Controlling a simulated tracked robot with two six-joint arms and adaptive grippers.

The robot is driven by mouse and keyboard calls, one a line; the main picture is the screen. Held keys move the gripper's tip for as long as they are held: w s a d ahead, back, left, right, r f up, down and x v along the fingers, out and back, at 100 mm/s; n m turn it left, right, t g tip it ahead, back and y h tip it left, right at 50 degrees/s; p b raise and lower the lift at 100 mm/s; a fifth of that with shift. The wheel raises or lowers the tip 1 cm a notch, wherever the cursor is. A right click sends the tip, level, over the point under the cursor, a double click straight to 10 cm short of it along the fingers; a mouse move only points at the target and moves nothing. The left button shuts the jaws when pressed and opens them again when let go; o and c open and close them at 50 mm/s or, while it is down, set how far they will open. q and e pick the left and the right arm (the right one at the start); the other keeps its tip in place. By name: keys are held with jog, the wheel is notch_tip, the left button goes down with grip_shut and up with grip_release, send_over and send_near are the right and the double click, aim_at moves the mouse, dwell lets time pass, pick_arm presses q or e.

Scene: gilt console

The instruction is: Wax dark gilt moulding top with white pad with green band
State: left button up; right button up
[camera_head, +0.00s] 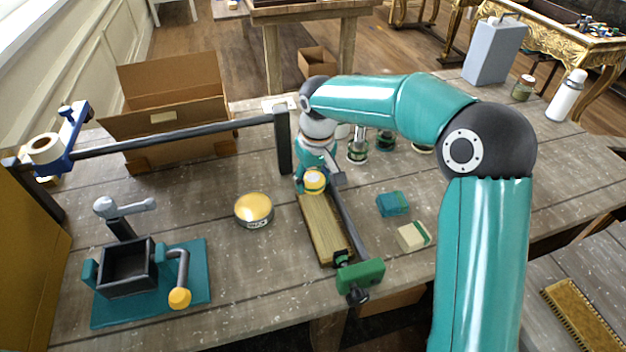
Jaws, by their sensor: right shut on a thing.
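A gilt moulding strip (323,229) lies lengthwise on the plank bench, beside the bar of a green clamp (361,276). The white pad with the green band (411,237) lies on the bench to the right of the clamp. My right arm reaches over from the right, and my right gripper (316,184) is low over the far end of the strip. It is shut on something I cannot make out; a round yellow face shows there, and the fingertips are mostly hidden. My left gripper is out of view.
A round tin with a yellow top (254,209) stands left of the strip. A teal block (392,204) lies behind the pad. A teal-based vise (128,269), a dark rail (170,141) and an open cardboard box (175,105) occupy the left. Small jars (358,150) stand behind.

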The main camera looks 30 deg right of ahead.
jog(key=shift+s+r+p, duration=0.2)
jog(key=shift+r+p, duration=0.7)
jog(key=shift+r, duration=0.65)
jog(key=shift+w, duration=0.1)
jog(key=shift+f, duration=0.1)
